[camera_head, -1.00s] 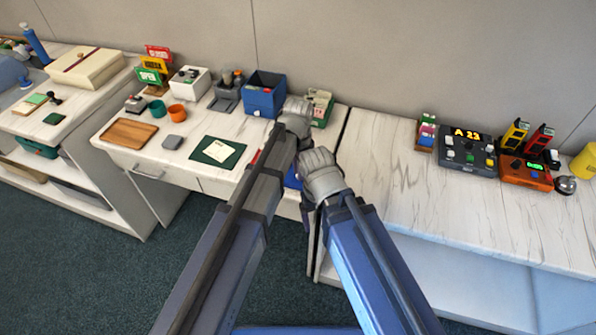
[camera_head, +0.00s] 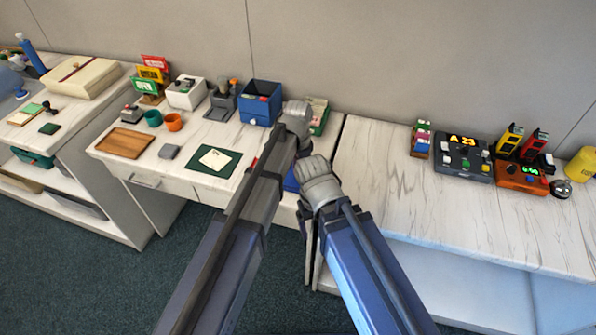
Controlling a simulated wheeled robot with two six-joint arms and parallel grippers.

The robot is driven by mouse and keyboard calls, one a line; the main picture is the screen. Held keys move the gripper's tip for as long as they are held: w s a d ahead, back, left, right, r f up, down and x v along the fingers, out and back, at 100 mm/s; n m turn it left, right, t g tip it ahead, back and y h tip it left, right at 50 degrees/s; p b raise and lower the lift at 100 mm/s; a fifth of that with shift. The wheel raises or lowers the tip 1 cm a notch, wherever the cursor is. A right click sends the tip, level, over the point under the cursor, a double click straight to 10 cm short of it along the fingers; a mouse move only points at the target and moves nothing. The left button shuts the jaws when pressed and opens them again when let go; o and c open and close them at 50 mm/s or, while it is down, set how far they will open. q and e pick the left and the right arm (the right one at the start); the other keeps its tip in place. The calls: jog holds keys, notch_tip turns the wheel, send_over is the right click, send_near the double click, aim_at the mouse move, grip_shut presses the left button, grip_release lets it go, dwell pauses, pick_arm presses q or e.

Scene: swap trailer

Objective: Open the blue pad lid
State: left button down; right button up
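A small blue item (camera_head: 291,181), possibly the blue pad, shows between my two arms near the desk's front edge. Most of it is hidden by my arms, so I cannot tell whether its lid is open or shut. My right gripper (camera_head: 318,178) is nearer, beside the blue item and by the desk's front edge. The fingers of both grippers are hidden behind the wrists, so their opening and any contact do not show.
A dark green mat (camera_head: 216,162) with a paper lies left of my arms. A red item (camera_head: 254,161) peeks out beside my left arm. A blue box (camera_head: 261,102) and a green card box (camera_head: 318,115) stand behind.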

dwell(0.4)
pick_arm(q)
jog(key=c, duration=0.8)
grip_release()
notch_tip(320, 180, up, 8)
jog(key=p, duration=0.7)
jog(key=shift+f+p, duration=0.1)
jog(key=shift+p, duration=0.3)
